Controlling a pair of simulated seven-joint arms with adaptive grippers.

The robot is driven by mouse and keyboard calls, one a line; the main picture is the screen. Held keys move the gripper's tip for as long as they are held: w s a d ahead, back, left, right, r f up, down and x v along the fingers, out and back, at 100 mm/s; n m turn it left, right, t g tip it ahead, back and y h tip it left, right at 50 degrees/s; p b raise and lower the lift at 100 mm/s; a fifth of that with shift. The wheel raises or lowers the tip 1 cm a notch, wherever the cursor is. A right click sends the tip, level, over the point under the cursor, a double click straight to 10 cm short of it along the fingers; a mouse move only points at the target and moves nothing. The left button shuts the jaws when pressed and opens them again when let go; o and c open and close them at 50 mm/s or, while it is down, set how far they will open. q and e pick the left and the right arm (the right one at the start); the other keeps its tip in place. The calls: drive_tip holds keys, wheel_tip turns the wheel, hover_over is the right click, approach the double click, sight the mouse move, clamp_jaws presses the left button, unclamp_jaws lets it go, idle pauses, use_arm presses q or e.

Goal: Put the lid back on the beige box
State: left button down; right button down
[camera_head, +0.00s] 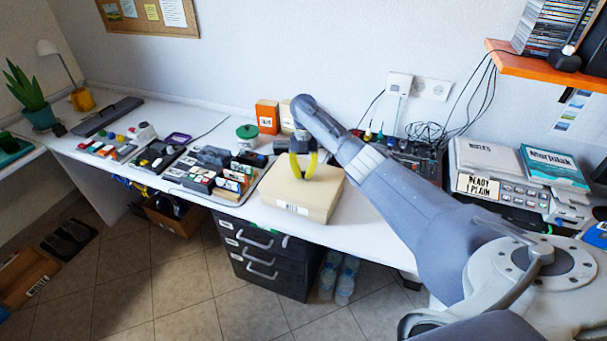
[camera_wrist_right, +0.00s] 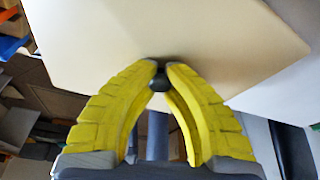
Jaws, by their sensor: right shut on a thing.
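The beige box (camera_head: 318,215) stands on the white desk near its front edge, with a small white label on its front. Its beige lid (camera_head: 325,188) lies over the top of the box. I see no clear gap between them, but cannot tell if the lid is fully seated. My right gripper (camera_head: 302,176), with yellow fingers, points down at the middle of the lid. In the right wrist view the fingertips (camera_wrist_right: 158,72) are shut around a small dark knob (camera_wrist_right: 158,87) on the pale lid (camera_wrist_right: 150,30). My left gripper is not in view.
A rack of several cartridges (camera_head: 215,172) stands close left of the box. A green-lidded jar (camera_head: 247,137) and an orange box (camera_head: 267,117) stand behind it. Black drawers (camera_head: 268,262) are below the desk. A cluttered device with cables (camera_head: 415,150) is behind my right arm.

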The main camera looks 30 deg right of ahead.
drive_tip(key=c, duration=0.9)
unclamp_jaws()
drive_tip(key=shift+r, duration=0.1)
drive_tip(key=shift+r, duration=3.4)
drive_tip(key=shift+c, duration=0.3)
clamp_jaws()
